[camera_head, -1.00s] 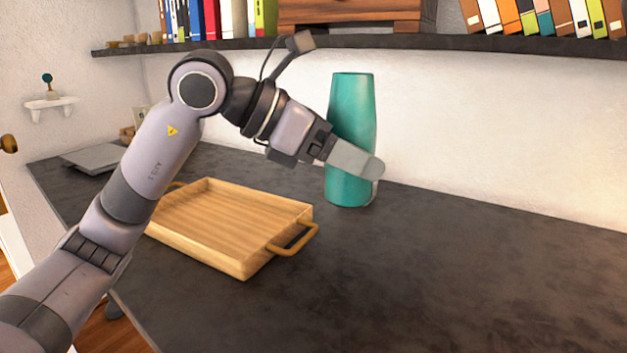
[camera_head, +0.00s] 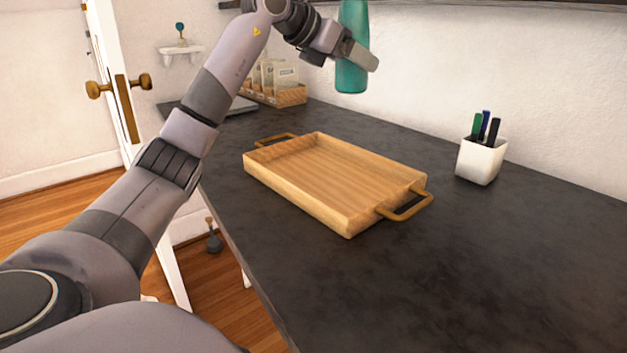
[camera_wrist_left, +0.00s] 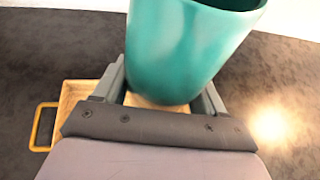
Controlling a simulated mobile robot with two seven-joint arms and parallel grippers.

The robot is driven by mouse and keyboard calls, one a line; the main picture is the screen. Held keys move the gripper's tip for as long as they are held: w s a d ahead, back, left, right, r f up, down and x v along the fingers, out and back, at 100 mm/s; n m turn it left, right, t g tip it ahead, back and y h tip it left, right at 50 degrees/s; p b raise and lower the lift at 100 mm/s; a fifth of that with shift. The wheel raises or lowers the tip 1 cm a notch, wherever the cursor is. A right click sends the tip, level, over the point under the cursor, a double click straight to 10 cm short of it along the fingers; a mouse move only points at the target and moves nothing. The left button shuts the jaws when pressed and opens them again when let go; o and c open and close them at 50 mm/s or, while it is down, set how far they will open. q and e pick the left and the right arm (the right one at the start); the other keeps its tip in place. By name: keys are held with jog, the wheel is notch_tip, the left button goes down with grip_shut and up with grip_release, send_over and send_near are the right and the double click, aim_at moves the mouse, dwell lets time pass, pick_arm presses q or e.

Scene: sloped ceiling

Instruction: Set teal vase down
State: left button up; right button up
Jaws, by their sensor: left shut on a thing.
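The teal vase (camera_head: 351,79) is upright at the top of the head view, its upper part cut off by the picture edge. My left gripper (camera_head: 360,56) is shut around its body and holds it clear of the dark countertop. In the left wrist view the vase (camera_wrist_left: 188,50) sits between the two fingers of the left gripper (camera_wrist_left: 163,92), its open mouth at the top. My right gripper is not in view.
A wooden tray (camera_head: 415,186) with brass handles lies empty on the dark countertop (camera_head: 480,260). A white cup (camera_head: 477,162) with several pens stands at the right. A wooden box (camera_head: 292,96) with packets is at the back left. The countertop's front right is clear.

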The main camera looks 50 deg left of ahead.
pick_arm(q)
jog(key=n+y, duration=0.1)
send_over(329, 178)
jog(key=f, duration=0.1)
notch_tip(329, 178, down, 19)
jog(key=b, duration=0.8)
jog(key=shift+f, duration=0.15)
jog(key=shift+f+b, duration=0.15)
jog(key=shift+b, duration=0.15)
jog(key=shift+f, duration=0.1)
jog(key=o, duration=1.2)
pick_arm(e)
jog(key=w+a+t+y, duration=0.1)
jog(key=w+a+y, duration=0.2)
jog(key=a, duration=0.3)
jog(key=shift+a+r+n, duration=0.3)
